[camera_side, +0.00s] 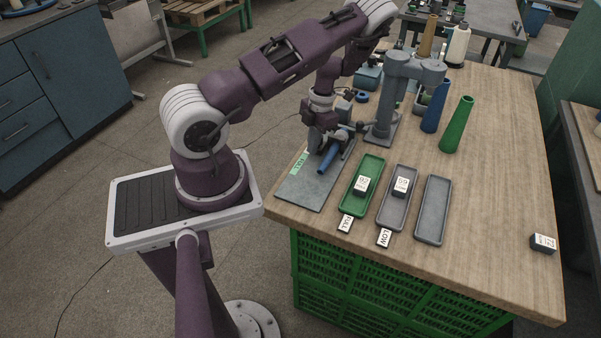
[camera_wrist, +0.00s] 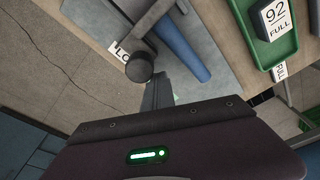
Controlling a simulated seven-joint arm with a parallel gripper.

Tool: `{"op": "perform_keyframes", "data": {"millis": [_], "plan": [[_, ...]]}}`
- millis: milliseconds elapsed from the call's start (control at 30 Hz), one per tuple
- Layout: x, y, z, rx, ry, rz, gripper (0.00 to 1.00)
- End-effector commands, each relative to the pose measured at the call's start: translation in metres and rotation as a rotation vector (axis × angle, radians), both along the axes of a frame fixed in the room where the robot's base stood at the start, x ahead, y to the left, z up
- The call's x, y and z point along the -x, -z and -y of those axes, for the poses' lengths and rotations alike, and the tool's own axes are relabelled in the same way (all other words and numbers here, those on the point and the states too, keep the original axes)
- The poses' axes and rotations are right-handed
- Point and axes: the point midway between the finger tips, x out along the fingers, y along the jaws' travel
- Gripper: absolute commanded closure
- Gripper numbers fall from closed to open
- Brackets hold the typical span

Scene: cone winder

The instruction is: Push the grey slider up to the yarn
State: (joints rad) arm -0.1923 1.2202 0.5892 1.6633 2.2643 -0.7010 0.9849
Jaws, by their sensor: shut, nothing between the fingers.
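A blue yarn cone (camera_side: 333,154) lies on its side on a grey plate (camera_side: 299,190) at the left edge of the table. In the wrist view the blue cone (camera_wrist: 182,45) lies beside a grey bar (camera_wrist: 152,18), with a dark grey round knob (camera_wrist: 139,67) near the bar's lower end. This bar and knob look like the grey slider, but I cannot be sure. My gripper (camera_wrist: 158,90) is shut and empty, its fingertips just below and right of the knob; I cannot tell if they touch. In the side view my gripper (camera_side: 318,142) hides the slider area.
A green tray (camera_side: 348,201) and a grey tray (camera_side: 387,217) each hold a white-topped block. An empty grey tray (camera_side: 432,210) is beside them. A grey post stand (camera_side: 383,110), a standing blue cone (camera_side: 435,108) and a green cone (camera_side: 457,125) are behind. The right of the table is mostly clear.

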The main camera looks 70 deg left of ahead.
Motion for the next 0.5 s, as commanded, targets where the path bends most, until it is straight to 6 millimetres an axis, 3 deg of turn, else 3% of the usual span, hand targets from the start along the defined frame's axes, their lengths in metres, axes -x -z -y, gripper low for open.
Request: {"op": "perform_keyframes", "data": {"millis": [500], "plan": [[0.0071, -0.0045, 0.0083, -0.002, 0.002, 0.004, 1.00]]}}
